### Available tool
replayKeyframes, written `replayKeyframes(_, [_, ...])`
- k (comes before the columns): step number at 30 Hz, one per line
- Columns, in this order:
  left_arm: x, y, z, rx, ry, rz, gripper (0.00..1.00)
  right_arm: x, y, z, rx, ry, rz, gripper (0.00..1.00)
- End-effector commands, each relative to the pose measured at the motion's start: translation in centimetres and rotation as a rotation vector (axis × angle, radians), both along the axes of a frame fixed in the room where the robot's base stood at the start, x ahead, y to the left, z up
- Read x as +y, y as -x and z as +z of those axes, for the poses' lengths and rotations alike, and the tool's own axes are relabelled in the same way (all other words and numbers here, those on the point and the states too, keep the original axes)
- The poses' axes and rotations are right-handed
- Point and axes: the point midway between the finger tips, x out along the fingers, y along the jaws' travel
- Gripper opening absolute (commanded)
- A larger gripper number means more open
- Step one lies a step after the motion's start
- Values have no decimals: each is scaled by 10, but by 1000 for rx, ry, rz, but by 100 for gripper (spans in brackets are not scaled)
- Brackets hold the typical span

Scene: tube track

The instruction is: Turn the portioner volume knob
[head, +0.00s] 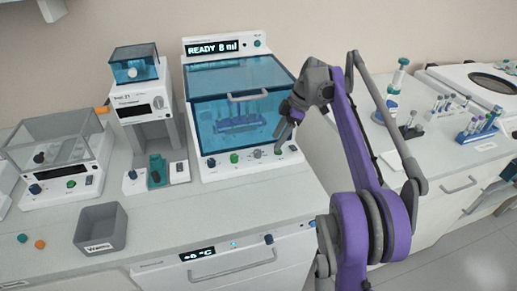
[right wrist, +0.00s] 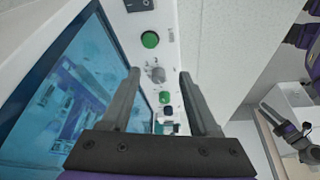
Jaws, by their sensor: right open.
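The portioner is the white machine (head: 191,150) with a blue see-through lid (head: 262,75) and a display (head: 212,48) reading "READY 8 ml". Its front panel carries a grey knob (head: 257,154), which also shows in the right wrist view (right wrist: 157,75). A green button (head: 234,158) is left of the knob. My right gripper (head: 281,138) is open and empty, just above the right part of the panel. In the right wrist view the knob appears between the two fingertips, apparently beyond them; contact cannot be told.
A dispenser (head: 128,102) and a clear-lidded device (head: 60,150) stand left of the portioner. A grey waste bin (head: 101,228) sits in front of them. Tube racks (head: 477,129) and a round-topped machine (head: 475,83) are at right. The counter directly before the portioner is clear.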

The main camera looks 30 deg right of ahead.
Motion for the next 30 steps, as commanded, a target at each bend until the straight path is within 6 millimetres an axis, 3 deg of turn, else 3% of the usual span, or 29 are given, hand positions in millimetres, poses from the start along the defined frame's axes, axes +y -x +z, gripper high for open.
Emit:
replayKeyframes(6, [0,0,-2,1,0,0,72,41,-22,-5,0,0,2,62])
replayKeyframes(9, [0,1,-7,2,0,0,72,45,-23,-23,2,0,-1,62])
replayKeyframes(15, [0,1,-10,3,0,0,72,52,-27,-43,0,1,0,62])
replayKeyframes(26, [0,1,-10,3,0,0,72,53,-28,-47,1,1,-1,62])
replayKeyframes(30, [0,1,-10,3,0,0,72,53,-28,-46,1,1,-1,38])
